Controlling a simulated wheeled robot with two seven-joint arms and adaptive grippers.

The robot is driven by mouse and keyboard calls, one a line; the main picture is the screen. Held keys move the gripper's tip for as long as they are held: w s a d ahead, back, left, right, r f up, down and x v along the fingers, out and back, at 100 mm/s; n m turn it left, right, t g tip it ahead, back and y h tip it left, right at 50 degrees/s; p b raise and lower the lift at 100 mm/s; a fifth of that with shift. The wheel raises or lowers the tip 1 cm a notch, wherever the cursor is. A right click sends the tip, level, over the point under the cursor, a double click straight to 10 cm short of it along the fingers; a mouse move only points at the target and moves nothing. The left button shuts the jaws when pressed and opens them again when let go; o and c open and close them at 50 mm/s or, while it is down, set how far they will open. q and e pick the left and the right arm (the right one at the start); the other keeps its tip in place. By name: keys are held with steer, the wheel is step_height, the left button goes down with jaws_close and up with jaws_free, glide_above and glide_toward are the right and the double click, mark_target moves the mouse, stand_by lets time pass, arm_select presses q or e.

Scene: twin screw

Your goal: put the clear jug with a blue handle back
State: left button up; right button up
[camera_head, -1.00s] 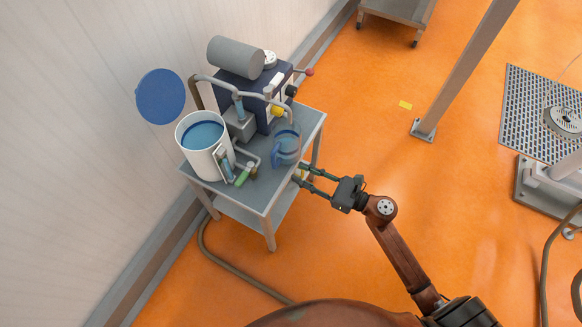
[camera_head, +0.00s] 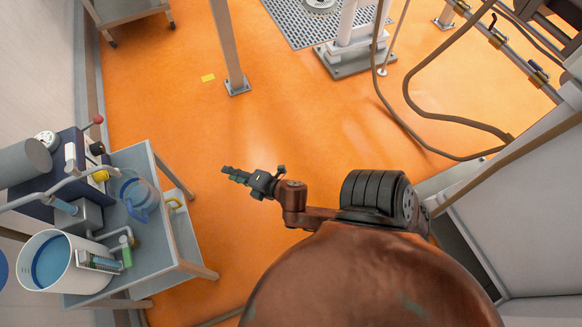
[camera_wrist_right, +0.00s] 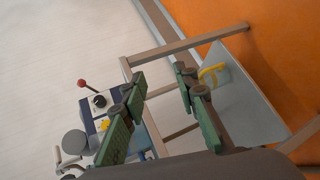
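The clear jug with a blue handle (camera_head: 130,188) stands on the top of the grey cart (camera_head: 160,258), beside the dark blue machine. Its handle faces the front of the cart in the head view. My right gripper (camera_head: 226,171) is off to the right of the cart, above the orange floor, apart from the jug. In the right wrist view the green fingers of my right gripper (camera_wrist_right: 158,80) are spread wide with nothing between them. My left gripper is not in view.
A white bucket with blue contents (camera_head: 62,270) stands on the cart near the dark blue machine (camera_head: 72,150). A post (camera_head: 228,50) rises behind my gripper. Open orange floor lies right of the cart.

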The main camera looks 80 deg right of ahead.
steer(key=s+f+m+g, duration=0.6)
steer(key=s+f+m, duration=0.3)
steer(key=s, duration=0.4)
steer(key=s+a+f+m+g+y, duration=0.1)
steer(key=s+a+f+m+g, duration=0.1)
steer(key=s+a, duration=0.4)
steer(key=s+a+f+m+g+y, duration=0.2)
steer(key=s+a+f+m+g, duration=0.1)
steer(key=s, duration=1.1)
steer(key=a+m+g, duration=0.1)
steer(key=a+g, duration=0.1)
steer(key=shift+s+a+f+y, duration=0.3)
steer(key=shift+s+a, duration=0.05)
